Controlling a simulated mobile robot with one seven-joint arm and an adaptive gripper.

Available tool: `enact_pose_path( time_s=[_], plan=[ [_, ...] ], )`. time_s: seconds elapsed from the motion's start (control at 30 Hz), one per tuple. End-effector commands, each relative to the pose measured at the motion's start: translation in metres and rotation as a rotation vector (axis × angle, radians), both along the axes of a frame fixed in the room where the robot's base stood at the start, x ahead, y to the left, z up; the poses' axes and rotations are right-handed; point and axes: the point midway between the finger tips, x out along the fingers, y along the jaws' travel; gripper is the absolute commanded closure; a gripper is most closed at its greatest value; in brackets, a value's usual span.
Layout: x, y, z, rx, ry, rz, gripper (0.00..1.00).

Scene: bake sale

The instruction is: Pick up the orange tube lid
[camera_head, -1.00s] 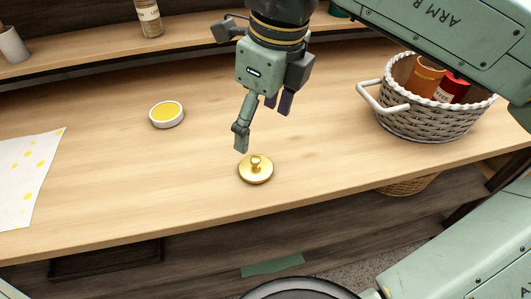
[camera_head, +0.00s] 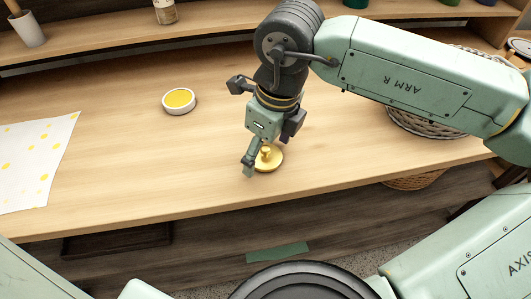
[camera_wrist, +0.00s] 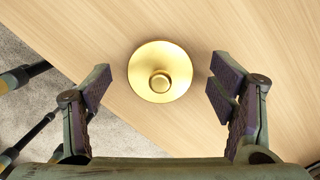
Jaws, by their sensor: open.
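A round gold lid (camera_head: 271,160) with a small knob on top lies flat on the wooden counter near its front edge. It is the only lid with a knob in view, and no orange shows on it. In the wrist view the lid (camera_wrist: 160,70) lies between the lines of my two fingers, a little beyond them. My gripper (camera_head: 262,158) is open and empty, tilted down just above the lid. In the head view it partly covers the lid. I cannot tell the exact gap between the fingers and the lid.
A white round dish with a yellow top (camera_head: 179,101) lies left of my gripper. A yellow-dotted white cloth (camera_head: 35,160) is at far left. A woven basket (camera_head: 425,122) stands at right, mostly hidden by my arm. The counter's front edge is close to the lid.

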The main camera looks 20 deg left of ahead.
Motion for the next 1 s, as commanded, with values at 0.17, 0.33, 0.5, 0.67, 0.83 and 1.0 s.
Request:
enact_pose_path(
  time_s=[0.17,0.33,0.5,0.67,0.83,1.0],
  plan=[
    [0.0,0.0001,0.0002,0.0,0.0,0.0,0.26],
    [0.0,0.0,0.0004,0.0,0.0,0.0,0.37],
    [0.0,0.0,0.0005,0.0,0.0,0.0,0.48],
    [0.0,0.0,0.0005,0.0,0.0,0.0,0.59],
    [0.0,0.0,0.0006,0.0,0.0,0.0,0.61],
    [0.0003,0.0,0.0027,0.0,-0.001,0.0,0.61]
  ],
)
